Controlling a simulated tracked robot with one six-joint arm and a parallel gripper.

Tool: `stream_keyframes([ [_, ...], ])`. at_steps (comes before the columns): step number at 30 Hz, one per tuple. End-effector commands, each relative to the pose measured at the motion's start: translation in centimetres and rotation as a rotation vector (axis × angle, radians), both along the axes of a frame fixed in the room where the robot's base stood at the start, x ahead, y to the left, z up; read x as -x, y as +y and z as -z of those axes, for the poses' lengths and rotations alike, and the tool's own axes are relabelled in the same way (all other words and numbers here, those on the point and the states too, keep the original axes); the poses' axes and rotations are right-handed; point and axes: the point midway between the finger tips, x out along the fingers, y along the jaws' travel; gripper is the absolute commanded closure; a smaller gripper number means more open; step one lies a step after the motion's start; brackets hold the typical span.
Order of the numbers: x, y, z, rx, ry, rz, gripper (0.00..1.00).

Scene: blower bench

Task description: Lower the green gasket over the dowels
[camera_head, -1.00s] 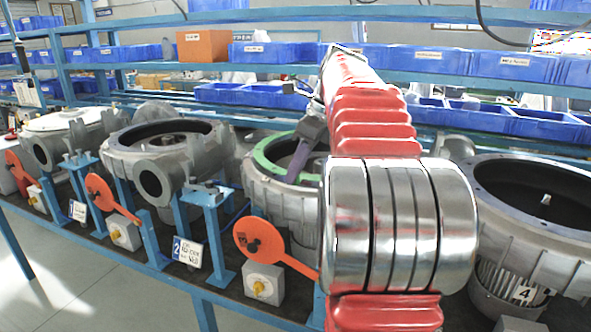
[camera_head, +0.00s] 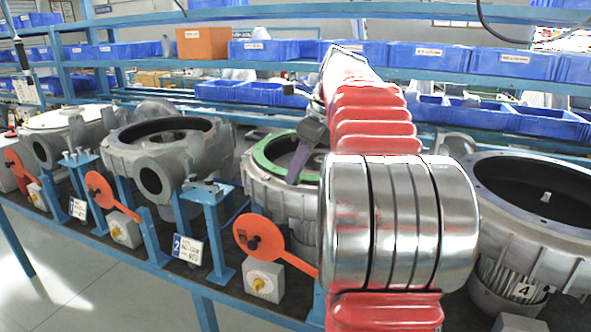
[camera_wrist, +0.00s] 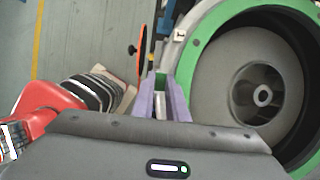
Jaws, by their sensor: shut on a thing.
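The green gasket (camera_head: 262,158) is a flat ring at the top rim of the grey blower housing (camera_head: 262,193), partly hidden by my arm. In the wrist view the gasket (camera_wrist: 215,30) follows the housing's rim around the dark opening; I cannot tell whether it touches the rim all round. My gripper (camera_head: 294,176) has purple fingers at the gasket's near side. In the wrist view my gripper (camera_wrist: 160,88) is shut on a green tab at the gasket's left edge. The dowels cannot be made out.
An open housing (camera_head: 545,205) stands at the right, and another housing (camera_head: 160,150) at the left. An orange disc on a lever (camera_head: 260,240) stands at the bench front, beside a grey box with a yellow knob (camera_head: 263,282). Blue bins (camera_head: 265,92) line the shelves behind.

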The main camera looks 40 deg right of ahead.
Motion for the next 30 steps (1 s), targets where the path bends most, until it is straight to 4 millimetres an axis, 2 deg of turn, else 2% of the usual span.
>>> stream_keyframes([
  [11, 0.0, 0.01, 0.09, 0.0, 0.0, 0.0, 1.0],
  [12, 0.0, 0.01, 0.09, 0.0, 0.0, 0.0, 0.84],
  [20, 0.01, 0.0, 0.09, 0.0, 0.0, 0.0, 0.66],
  [30, 0.07, -0.07, -0.11, 0.0, 0.0, 0.0, 0.65],
])
